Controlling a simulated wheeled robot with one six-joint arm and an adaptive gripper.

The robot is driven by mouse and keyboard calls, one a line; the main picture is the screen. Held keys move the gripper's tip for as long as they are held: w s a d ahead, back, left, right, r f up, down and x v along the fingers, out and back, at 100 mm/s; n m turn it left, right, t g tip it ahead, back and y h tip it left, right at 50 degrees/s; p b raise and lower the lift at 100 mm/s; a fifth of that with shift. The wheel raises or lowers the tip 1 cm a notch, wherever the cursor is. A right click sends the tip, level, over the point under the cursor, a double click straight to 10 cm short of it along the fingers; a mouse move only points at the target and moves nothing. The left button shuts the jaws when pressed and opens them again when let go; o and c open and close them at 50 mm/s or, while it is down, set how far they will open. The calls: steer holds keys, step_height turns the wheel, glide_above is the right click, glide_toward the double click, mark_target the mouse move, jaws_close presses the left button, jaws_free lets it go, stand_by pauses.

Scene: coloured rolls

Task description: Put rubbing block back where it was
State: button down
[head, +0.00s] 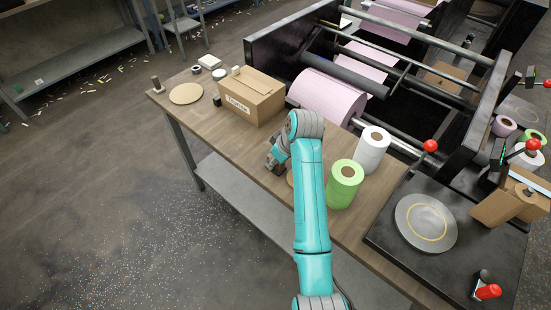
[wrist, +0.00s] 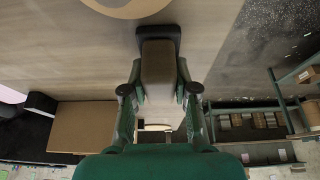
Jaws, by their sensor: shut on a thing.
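My gripper (wrist: 158,92) is shut on the rubbing block (wrist: 158,70), which has a brown body and a dark pad at its far end. In the head view my gripper (head: 275,157) is over the wooden table (head: 235,145), in front of the cardboard box (head: 249,97). There the block is small and mostly hidden by my gripper. I cannot tell whether its pad touches the table. A tan disc (wrist: 122,5) lies near the pad in the wrist view; in the head view my arm hides most of it.
A green roll (head: 344,183) and a white roll (head: 372,149) stand right of my arm. A tan round mat (head: 186,93) lies at the table's left end, near tape rolls (head: 209,61). Behind is a machine with a pink roll (head: 326,97). Table left of my gripper is clear.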

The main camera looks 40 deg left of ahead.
steer(key=shift+f, duration=0.1)
steer(key=c, duration=0.8)
jaws_free()
